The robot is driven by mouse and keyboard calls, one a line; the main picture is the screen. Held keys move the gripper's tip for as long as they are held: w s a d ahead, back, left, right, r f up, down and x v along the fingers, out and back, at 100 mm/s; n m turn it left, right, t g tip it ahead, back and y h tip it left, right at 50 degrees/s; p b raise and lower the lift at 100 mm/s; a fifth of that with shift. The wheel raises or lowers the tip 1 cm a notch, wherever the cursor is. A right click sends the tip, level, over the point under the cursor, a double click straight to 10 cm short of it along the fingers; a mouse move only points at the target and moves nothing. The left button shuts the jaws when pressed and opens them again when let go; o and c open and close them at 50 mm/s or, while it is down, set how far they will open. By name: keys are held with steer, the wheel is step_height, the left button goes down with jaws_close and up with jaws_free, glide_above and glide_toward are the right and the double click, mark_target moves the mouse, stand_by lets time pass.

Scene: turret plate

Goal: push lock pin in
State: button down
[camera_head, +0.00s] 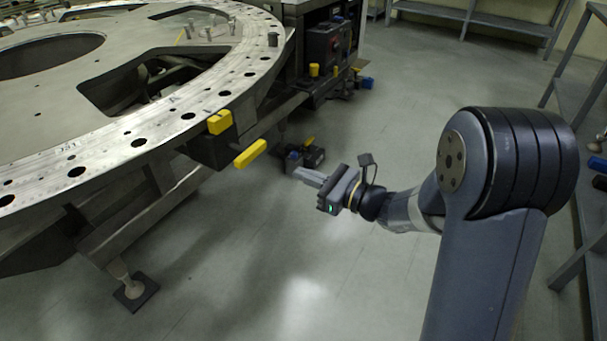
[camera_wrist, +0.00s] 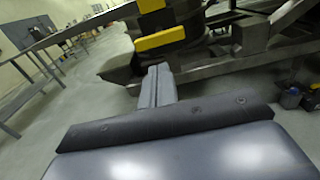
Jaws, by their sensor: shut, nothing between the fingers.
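A yellow bar (camera_head: 250,153), likely the lock pin's end, sticks out from a dark block (camera_head: 207,150) under the turret plate's rim. A second yellow block (camera_head: 219,122) sits just above it at the rim. In the wrist view the yellow bar (camera_wrist: 160,39) lies just beyond my fingertips, with the upper yellow block (camera_wrist: 151,5) cut by the top edge. My gripper (camera_head: 308,177) is shut and empty, to the right of the bar in the head view, with a gap between. It also shows in the wrist view (camera_wrist: 158,74), pointing toward the bar.
The large round turret plate (camera_head: 140,142) with a row of holes fills the left, on a metal frame. A support foot (camera_head: 135,291) stands on the floor below. Dark equipment with yellow parts (camera_head: 328,50) stands behind. Shelving lines the right.

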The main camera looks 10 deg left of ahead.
mark_target(255, 154)
steer(key=b+x, duration=0.1)
steer(key=x, duration=1)
steer(key=shift+a, duration=0.1)
steer(key=x, duration=0.3)
steer(key=shift+w+a+b, duration=0.1)
steer(key=shift+a+b, duration=0.05)
steer(key=shift+b, duration=0.25)
steer(key=shift+a+r, duration=0.1)
steer(key=shift+w+r, duration=0.1)
